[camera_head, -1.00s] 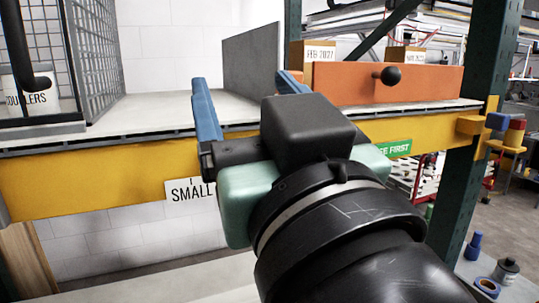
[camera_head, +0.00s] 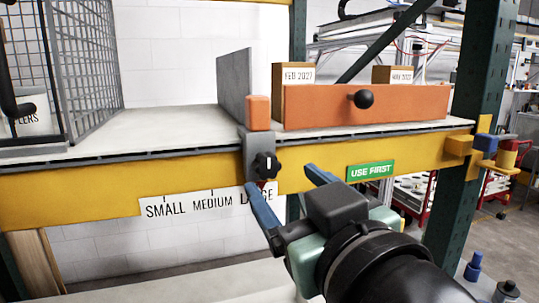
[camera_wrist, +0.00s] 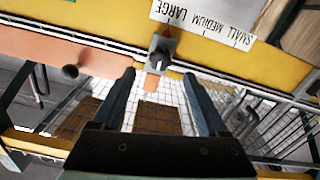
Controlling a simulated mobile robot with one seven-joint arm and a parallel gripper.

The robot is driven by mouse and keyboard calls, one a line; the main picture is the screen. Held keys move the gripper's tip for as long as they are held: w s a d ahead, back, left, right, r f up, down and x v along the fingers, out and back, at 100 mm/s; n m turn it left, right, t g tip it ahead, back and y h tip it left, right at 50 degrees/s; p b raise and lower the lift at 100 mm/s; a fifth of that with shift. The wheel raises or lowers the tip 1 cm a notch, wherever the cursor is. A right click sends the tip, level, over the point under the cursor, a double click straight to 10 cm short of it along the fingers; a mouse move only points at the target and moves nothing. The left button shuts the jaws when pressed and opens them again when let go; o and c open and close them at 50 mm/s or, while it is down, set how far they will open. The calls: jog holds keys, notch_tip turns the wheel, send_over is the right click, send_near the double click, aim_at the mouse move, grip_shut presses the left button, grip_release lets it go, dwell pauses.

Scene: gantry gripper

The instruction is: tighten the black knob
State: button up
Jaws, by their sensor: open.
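A black lobed knob (camera_head: 265,165) sits on the front of a grey sliding block (camera_head: 257,147) with an orange top (camera_head: 258,112), on the yellow shelf beam. A light line marks the knob's face. The knob also shows in the wrist view (camera_wrist: 160,42), beyond the fingertips and roughly centred between them. My gripper (camera_head: 280,178) is open and empty, its blue fingers pointing toward the beam just below and right of the knob in the head view. The wrist view shows both fingers (camera_wrist: 159,76) apart from the knob.
An orange panel (camera_head: 400,108) with a round black ball handle (camera_head: 363,98) stands right of the block. A grey divider (camera_head: 236,85) and wire cage (camera_head: 85,60) stand left.

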aim_at(268, 167)
jog(key=shift+p+x, duration=0.65)
jog(key=shift+x, duration=2.05)
grip_shut()
